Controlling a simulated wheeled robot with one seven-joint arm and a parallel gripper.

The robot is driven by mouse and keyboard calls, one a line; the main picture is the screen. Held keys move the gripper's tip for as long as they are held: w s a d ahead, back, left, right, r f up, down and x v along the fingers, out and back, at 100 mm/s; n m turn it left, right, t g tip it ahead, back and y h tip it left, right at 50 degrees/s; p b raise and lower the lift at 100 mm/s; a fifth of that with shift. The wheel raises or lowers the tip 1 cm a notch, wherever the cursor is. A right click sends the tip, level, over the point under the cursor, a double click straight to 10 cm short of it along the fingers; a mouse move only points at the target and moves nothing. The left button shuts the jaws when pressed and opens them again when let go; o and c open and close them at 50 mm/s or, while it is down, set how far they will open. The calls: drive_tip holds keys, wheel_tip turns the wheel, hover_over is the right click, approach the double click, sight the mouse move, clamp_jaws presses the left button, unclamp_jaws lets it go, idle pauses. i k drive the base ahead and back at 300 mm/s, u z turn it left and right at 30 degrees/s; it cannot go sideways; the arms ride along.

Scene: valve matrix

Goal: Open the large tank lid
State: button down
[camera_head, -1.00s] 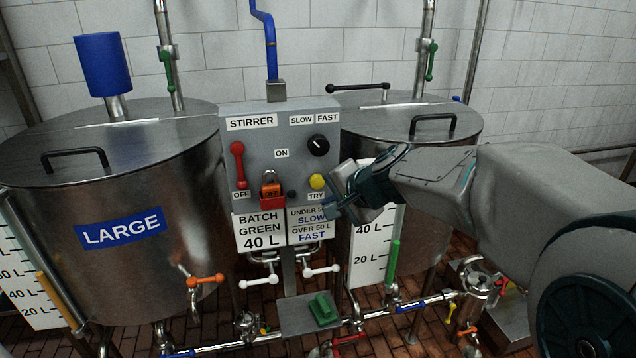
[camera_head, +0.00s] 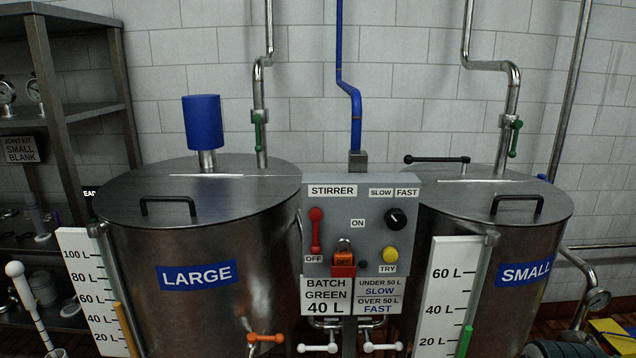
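The large tank (camera_head: 195,274) stands left of centre with a blue LARGE label on its steel wall. Its lid (camera_head: 225,208) lies flat and closed on top. A black bar handle (camera_head: 168,206) sits on the near left part of the lid. A straight pale line crosses the lid top behind the handle. A blue cylinder (camera_head: 203,123) on a steel stem rises from the back of the tank top. My gripper and arm are out of this view.
The stirrer panel (camera_head: 362,220) stands between the large tank and the small tank (camera_head: 520,276). A level board (camera_head: 90,275) flanks the large tank. A shelf rack (camera_head: 75,100) stands at far left. An orange-handled valve (camera_head: 265,339) sticks out low in front.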

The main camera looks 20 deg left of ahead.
sight(174, 201)
drive_tip(key=u, duration=1.65)
